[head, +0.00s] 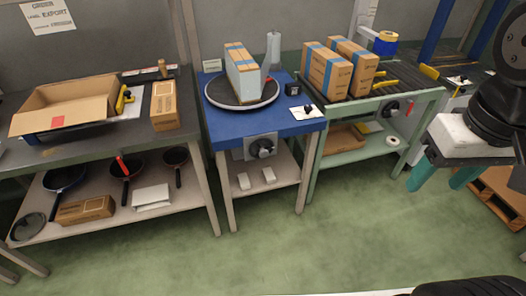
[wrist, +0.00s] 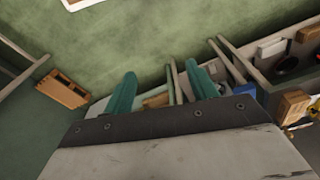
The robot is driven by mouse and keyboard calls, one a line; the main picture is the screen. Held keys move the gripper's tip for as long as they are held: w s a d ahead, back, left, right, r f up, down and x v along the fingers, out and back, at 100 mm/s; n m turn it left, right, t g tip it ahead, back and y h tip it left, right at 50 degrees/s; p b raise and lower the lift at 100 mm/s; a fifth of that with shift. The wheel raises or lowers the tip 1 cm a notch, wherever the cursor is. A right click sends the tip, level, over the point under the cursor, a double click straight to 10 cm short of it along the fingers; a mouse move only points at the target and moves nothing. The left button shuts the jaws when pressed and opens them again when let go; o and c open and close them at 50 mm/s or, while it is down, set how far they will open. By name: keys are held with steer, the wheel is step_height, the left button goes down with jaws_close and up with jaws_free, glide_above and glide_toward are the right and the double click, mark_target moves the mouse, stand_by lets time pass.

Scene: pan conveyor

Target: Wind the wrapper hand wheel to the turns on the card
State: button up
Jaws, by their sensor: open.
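The wrapper stand is a blue-topped table (head: 220,121) in the middle of the head view. A dark round turntable (head: 212,97) on it carries a tall taped carton (head: 242,73). A dark hand wheel (head: 261,149) sits on a grey plate on the table's front. A white card (head: 301,113) lies at the top's right front; its writing is too small to read. My gripper (head: 442,180) hangs at the right of the head view, well away from the wheel. In the wrist view my gripper (wrist: 160,88) shows two teal fingers apart with nothing between them.
A grey bench (head: 190,125) at left holds an open carton (head: 75,102), with pans (head: 126,167) on its lower shelf. A green roller conveyor (head: 340,112) at right carries two taped cartons (head: 327,72) and has another dark wheel (head: 391,108). The green floor (head: 300,245) in front is clear.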

steer(key=w+a+f+n+g, duration=0.1)
steer(key=w+a+f+g, duration=0.25)
steer(key=f, duration=0.25)
steer(key=n+t+y, duration=0.2)
steer(key=t+y, duration=0.3)
steer(key=t, duration=1.5)
glide_toward(265, 155)
steer(key=shift+g, duration=0.25)
steer(key=x, duration=0.8)
steer(key=shift+w+a+r, duration=0.1)
steer(key=shift+r, duration=0.1)
steer(key=c, duration=1)
